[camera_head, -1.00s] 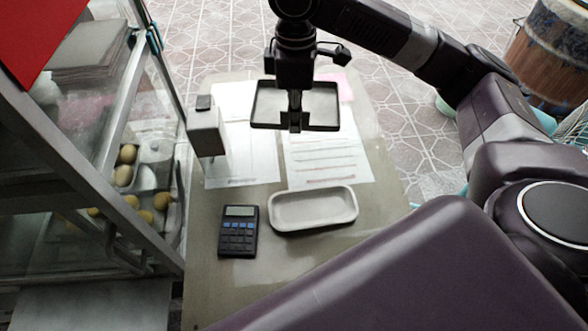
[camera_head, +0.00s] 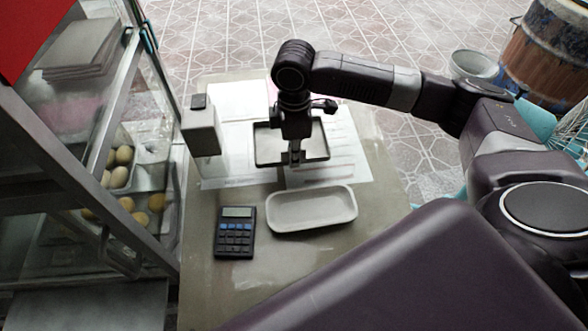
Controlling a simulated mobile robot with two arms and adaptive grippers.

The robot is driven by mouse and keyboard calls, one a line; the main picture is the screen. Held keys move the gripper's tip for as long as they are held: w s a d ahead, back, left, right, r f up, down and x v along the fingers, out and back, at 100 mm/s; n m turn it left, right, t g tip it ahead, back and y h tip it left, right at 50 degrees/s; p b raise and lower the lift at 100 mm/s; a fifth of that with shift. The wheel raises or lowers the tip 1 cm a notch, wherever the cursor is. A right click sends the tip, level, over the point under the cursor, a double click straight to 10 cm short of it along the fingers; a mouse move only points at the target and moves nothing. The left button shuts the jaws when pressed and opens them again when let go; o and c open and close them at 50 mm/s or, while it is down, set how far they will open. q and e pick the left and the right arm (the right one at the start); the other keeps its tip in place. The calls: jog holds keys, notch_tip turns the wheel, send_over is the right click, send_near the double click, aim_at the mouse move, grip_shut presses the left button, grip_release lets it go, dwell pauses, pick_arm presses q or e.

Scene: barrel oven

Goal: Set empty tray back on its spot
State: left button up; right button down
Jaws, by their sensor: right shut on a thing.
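A dark-rimmed, shallow rectangular tray (camera_head: 269,149) shows empty in the head view, over the papers on the table. My right gripper (camera_head: 295,158) is shut on the tray's near edge from above and partly hides it. I cannot tell whether the tray touches the papers or hangs just above them. A second, pale empty tray (camera_head: 312,209) lies on the table nearer to me, apart from the held tray. My left gripper is not in view.
The table (camera_head: 300,258) also bears a calculator (camera_head: 235,232), papers (camera_head: 349,147) and a white upright box-like object (camera_head: 201,128). A glass cabinet (camera_head: 95,190) with round yellowish items stands at left. Free table surface lies at the near right.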

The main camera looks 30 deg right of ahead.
aim_at(294, 178)
notch_tip(294, 178, down, 6)
jog(key=shift+r, duration=0.1)
dwell(0.4)
jog(key=c, duration=2.1)
grip_release()
